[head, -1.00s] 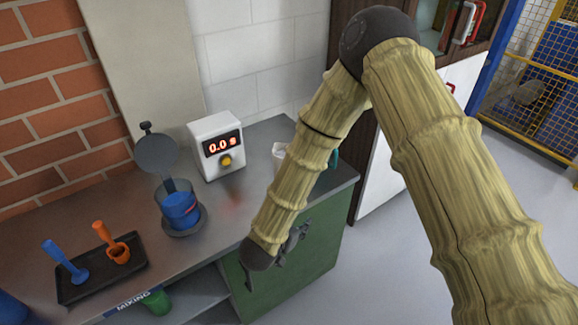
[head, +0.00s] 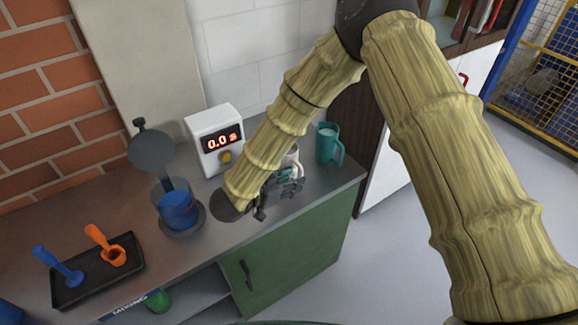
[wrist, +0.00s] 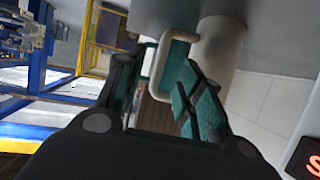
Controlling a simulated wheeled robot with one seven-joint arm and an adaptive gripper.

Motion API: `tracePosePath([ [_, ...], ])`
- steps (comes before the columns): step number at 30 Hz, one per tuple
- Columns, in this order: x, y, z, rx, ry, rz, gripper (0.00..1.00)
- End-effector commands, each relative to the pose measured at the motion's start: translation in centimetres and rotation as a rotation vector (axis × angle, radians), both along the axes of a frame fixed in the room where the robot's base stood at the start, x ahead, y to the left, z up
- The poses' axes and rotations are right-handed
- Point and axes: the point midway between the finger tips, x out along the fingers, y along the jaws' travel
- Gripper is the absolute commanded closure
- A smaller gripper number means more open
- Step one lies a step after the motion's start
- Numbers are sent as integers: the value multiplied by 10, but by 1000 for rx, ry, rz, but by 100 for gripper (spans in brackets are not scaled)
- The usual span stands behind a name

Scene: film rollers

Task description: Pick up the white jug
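The white jug (head: 291,158) stands on the metal counter, partly hidden behind my arm and gripper in the head view. In the wrist view the white jug (wrist: 222,45) is just beyond my fingers, with its handle (wrist: 157,68) showing in the gap between the fingertips. My gripper (head: 282,187) is low over the counter right beside the jug. In the wrist view my gripper (wrist: 160,78) has its fingers apart, teal pads showing on the right one. I cannot tell whether either finger touches the handle.
A teal jug (head: 327,146) stands to the right of the white one, close by. A white timer box (head: 215,138), a blue-filled beaker (head: 176,207) with a raised round lid, and a black tray (head: 72,292) with blue and orange tools are to the left.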

Motion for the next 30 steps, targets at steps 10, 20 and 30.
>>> tracePosePath([
  [10, 24, -21, -11, -1, 0, 0, 63],
  [20, 35, -30, -20, 0, 0, 4, 63],
  [30, 35, -30, -19, 0, -1, 4, 100],
])
